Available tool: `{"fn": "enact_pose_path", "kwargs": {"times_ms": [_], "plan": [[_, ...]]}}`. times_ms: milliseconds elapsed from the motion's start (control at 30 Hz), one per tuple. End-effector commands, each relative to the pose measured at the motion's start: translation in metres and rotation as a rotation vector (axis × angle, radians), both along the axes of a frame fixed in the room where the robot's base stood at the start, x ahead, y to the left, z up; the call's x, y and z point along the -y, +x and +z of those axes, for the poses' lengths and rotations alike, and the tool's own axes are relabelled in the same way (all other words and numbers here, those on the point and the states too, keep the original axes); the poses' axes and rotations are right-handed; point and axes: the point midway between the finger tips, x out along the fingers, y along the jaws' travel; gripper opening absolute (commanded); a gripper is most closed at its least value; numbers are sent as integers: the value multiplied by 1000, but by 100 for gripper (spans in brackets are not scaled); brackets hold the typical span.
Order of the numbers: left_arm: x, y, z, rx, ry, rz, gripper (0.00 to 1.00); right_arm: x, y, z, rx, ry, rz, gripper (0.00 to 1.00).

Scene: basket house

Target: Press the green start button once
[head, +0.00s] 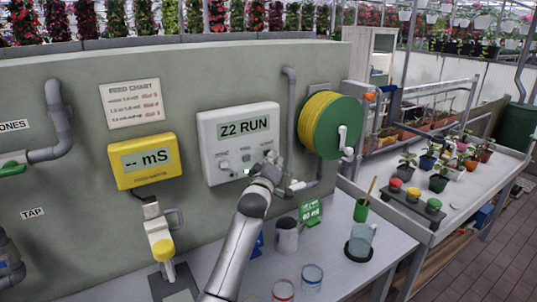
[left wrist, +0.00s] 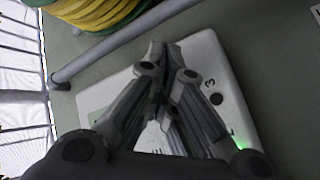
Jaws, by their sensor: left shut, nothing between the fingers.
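The white control box (head: 238,122) is on the grey-green wall, and its display (head: 243,127) reads "Z2 RUN". Small controls sit below the display; a small green light (head: 246,171) glows at the lower edge. It also glows in the left wrist view (left wrist: 240,143). My left gripper (head: 270,160) is shut and empty, in front of the box's lower right part. In the left wrist view its fingers (left wrist: 162,52) meet over the box face (left wrist: 208,62). I cannot make out the green start button; the gripper covers that area. Whether the fingertips touch the box is unclear. My right gripper is not in view.
A yellow mS meter (head: 145,160) hangs left of the box. A green reel with yellow hose (head: 330,125) and a grey pipe (head: 291,105) are to its right.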

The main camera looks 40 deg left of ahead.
Motion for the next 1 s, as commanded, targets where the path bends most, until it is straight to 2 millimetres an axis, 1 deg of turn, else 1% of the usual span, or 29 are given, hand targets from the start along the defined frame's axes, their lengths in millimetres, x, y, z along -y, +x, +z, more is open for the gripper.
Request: {"fn": "enact_pose_path", "kwargs": {"times_ms": [267, 633, 1000], "plan": [[12, -6, 0, 0, -1, 1, 0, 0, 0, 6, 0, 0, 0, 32], [15, -7, 0, -1, -1, 0, 0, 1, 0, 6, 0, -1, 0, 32], [49, -20, 1, -1, -2, -2, 0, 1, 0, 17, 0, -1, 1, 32]]}}
